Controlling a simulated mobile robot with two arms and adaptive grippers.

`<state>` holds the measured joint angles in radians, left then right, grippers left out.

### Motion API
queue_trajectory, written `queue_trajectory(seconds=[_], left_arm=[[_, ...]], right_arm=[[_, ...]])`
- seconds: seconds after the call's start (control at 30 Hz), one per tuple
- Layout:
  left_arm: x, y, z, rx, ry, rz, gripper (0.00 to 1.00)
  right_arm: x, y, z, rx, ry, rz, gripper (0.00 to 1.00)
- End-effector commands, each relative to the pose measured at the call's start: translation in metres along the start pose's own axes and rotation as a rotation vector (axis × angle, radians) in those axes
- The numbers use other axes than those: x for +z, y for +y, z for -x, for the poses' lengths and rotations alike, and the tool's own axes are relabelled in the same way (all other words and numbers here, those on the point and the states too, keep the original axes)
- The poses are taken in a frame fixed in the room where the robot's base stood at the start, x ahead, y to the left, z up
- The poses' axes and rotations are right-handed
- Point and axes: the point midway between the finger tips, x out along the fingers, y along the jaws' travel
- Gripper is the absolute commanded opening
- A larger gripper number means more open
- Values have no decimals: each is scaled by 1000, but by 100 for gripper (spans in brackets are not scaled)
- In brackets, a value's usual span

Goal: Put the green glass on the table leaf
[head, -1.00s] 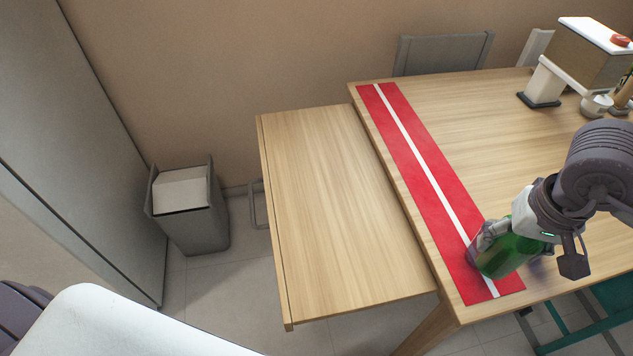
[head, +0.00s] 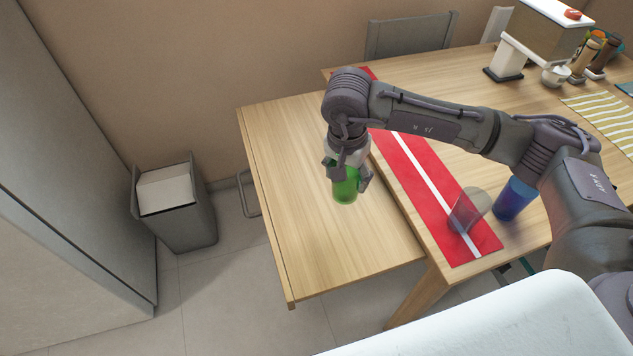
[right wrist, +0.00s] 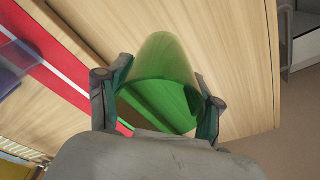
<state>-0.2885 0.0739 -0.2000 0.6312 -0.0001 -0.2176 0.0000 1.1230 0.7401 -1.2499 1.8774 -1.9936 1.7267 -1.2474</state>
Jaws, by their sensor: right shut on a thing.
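The green glass (head: 345,190) is in my right gripper (head: 347,178), over the table leaf (head: 300,240) in the head view. The gripper is shut on it, with a finger on each side. In the right wrist view the green glass (right wrist: 165,75) fills the space between the fingers of the right gripper (right wrist: 158,95), with the leaf's wood (right wrist: 240,60) behind it. I cannot tell whether the glass touches the leaf. The leaf is otherwise bare. My left gripper is not in view.
A red runner with a white stripe (head: 410,165) lies on the main table beside the leaf. A clear glass (head: 468,210) stands on it, and a blue glass (head: 513,198) stands to its right. A grey bin (head: 180,215) is on the floor to the left.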

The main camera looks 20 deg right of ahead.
Motion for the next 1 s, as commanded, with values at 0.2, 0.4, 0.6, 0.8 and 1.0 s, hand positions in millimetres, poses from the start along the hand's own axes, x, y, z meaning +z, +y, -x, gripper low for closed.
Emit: queue_trajectory(seconds=[0.2, 0.4, 0.6, 0.8, 1.0], left_arm=[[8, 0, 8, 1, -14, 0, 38], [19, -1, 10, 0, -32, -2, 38], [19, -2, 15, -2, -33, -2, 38], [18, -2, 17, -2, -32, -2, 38], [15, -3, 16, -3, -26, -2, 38]], right_arm=[[13, -45, -23, 0, -2, 3, 0], [17, -59, -33, -1, -1, 2, 0], [20, -59, -55, 2, -2, 2, 0], [22, -60, -73, -1, 1, 2, 0], [21, -60, -74, -1, 1, 2, 0]])
